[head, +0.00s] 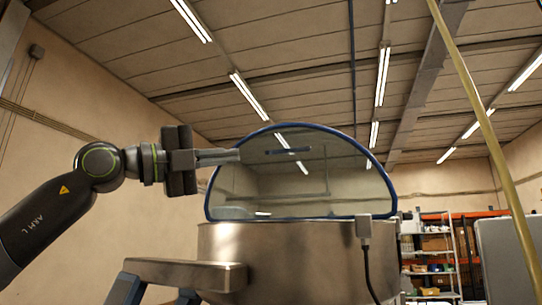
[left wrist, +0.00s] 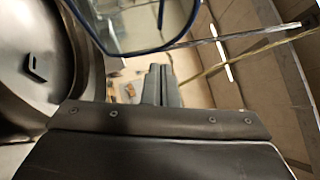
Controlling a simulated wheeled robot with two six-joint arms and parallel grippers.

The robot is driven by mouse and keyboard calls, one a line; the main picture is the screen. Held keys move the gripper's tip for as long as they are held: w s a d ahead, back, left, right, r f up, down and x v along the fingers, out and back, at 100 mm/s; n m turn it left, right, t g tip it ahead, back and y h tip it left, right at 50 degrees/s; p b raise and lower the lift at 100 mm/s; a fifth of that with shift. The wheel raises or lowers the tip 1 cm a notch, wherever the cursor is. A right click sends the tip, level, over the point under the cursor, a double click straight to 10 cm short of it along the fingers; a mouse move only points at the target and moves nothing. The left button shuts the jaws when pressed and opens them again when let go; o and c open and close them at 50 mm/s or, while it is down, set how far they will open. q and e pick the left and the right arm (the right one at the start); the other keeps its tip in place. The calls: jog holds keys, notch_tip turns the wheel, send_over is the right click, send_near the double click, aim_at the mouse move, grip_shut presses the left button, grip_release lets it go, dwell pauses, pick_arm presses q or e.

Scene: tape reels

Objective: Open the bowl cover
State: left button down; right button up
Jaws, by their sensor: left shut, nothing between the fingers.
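The bowl cover (head: 310,185) is a clear sheet with a blue rim and a short dark bar near its top. It stands raised, roughly upright, above the big metal bowl (head: 300,250). Its blue rim also shows at the top of the left wrist view (left wrist: 152,49). My left gripper (head: 238,155) is shut and empty, level with the upper left edge of the cover. Its fingertips overlap the rim in the head view; I cannot tell whether they touch. The fingers also show in the left wrist view (left wrist: 160,70). My right gripper is not in view.
A grey block with a cable (head: 363,229) sits at the bowl's right rim. A pale slanting pole (head: 485,120) stands at the right. Shelves (head: 432,260) with goods are behind. A metal frame (head: 185,272) is in front of the bowl at the lower left.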

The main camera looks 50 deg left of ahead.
pick_arm(q)
jog(key=p, duration=0.7)
send_near(289, 150)
jog(key=w+d, duration=0.2)
jog(key=d, duration=0.2)
jog(key=shift+w+a+r+p, duration=0.35)
jog(key=shift+w+p, duration=0.1)
jog(key=shift+p, duration=0.15)
jog(key=shift+w+a+r+p, duration=0.2)
jog(key=shift+w+r+p, duration=0.2)
jog(key=shift+p, duration=0.2)
jog(key=shift+w+a+p, duration=0.55)
jog(key=shift+w+p, duration=0.25)
jog(key=shift+p, duration=0.05)
